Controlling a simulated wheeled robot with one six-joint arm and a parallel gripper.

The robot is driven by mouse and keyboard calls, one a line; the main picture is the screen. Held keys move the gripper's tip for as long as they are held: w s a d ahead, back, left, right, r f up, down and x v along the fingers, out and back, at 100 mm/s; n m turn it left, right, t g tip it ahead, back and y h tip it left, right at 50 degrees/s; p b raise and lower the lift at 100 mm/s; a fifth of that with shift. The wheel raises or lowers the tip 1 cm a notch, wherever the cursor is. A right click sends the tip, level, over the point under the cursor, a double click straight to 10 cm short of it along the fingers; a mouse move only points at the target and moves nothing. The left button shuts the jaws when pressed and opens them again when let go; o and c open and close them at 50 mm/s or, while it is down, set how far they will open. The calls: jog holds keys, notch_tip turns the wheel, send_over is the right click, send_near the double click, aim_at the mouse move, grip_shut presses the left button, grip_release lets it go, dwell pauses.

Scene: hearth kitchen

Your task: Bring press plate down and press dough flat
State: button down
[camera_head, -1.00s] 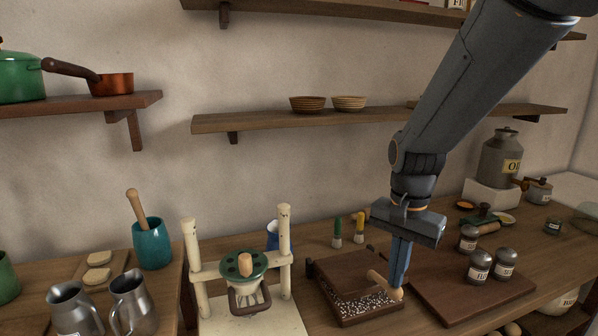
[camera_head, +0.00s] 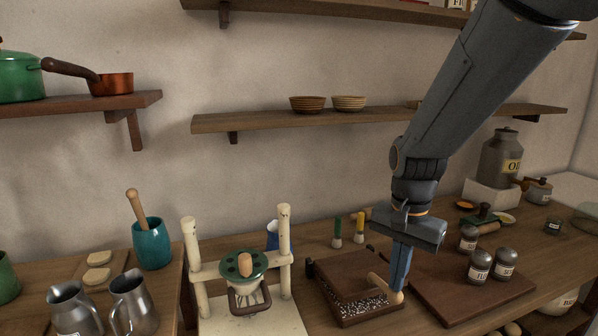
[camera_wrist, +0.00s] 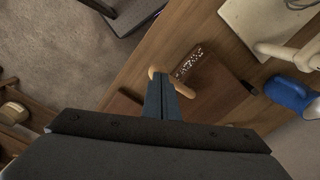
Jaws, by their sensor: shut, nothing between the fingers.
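The press plate (camera_head: 350,271) is a dark wooden slab over a low wooden base (camera_head: 372,319), nearly lying down on it. A strip of black-and-white speckled surface (camera_head: 352,308) shows along its front edge. A pale wooden handle (camera_head: 380,284) sticks out at its right front corner. My gripper (camera_head: 396,290) is shut and empty, pointing down with its tips at the handle's end; I cannot tell whether they touch. The wrist view shows the closed fingers (camera_wrist: 168,82) beside the handle (camera_wrist: 153,71) and the plate (camera_wrist: 214,88). I cannot make out any dough; the plate may hide it.
A brown board (camera_head: 455,290) with several shakers (camera_head: 480,266) lies just right of the press. A cream stand (camera_head: 194,262) with a green round holder (camera_head: 243,264) stands to the left. Two small brushes (camera_head: 359,228) stand behind. A shelf (camera_head: 370,119) hangs above.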

aim_at(399, 295)
jog(key=shift+s+d+f, duration=0.1)
jog(key=shift+s+f, duration=0.15)
jog(key=shift+f, duration=0.55)
jog(key=shift+s+d+f, duration=0.1)
jog(key=shift+s+f, duration=0.1)
jog(key=shift+f, duration=0.55)
jog(key=shift+s+f, duration=0.25)
jog(key=shift+f, duration=0.55)
dwell(1.9)
dwell(0.7)
notch_tip(399, 295, up, 8)
jog(key=p, duration=0.7)
jog(key=shift+s+f, duration=0.2)
jog(key=s+a+f+n+t+b, duration=0.1)
jog(key=s+f+n+b, duration=0.3)
jog(key=n, duration=0.4)
jog(key=shift+s+f+b, duration=0.3)
jog(key=shift+s+f, duration=0.3)
jog(key=shift+s, duration=0.45)
